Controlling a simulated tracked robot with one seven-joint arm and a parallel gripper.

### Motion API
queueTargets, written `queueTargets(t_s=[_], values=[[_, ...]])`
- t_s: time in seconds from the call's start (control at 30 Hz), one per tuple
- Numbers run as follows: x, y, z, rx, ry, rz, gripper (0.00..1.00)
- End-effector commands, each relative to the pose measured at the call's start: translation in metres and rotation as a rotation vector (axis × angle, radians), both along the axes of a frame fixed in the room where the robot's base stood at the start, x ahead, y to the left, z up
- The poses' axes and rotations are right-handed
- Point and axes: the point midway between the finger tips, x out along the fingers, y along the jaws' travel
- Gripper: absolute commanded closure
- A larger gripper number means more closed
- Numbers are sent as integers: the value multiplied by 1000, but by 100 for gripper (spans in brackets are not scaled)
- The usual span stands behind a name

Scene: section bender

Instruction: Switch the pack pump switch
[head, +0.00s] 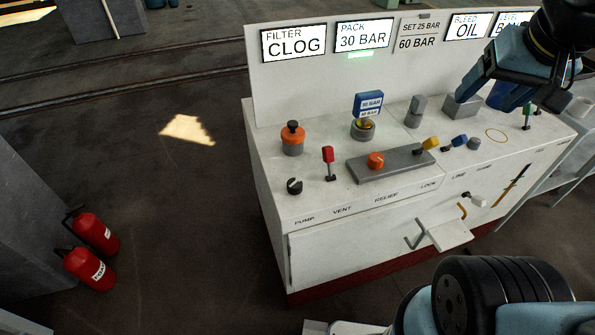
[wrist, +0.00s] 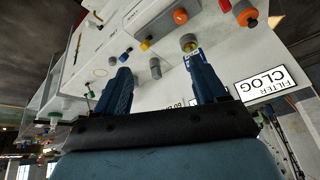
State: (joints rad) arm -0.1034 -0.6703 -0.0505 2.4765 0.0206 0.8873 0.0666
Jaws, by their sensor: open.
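The pump switch (head: 294,186) is a small dark rotary knob with a light mark. It stands at the near left corner of the white console top (head: 262,150), behind the PUMP label (head: 304,220).
Near the switch stand a red lever (head: 327,160) and an orange knob with a black top (head: 292,138). A grey block with another orange knob (head: 376,160) lies mid-console. A sign panel (head: 275,85) rises behind. Fire extinguishers (head: 97,232) stand on the floor at left.

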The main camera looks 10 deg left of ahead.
Motion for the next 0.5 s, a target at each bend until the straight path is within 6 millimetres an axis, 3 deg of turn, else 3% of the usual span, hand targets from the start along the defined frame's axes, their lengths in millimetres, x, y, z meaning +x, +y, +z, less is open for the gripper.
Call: queueTargets(t_s=[0.5], values=[[73, 89, -50, 176, 249, -44, 29]])
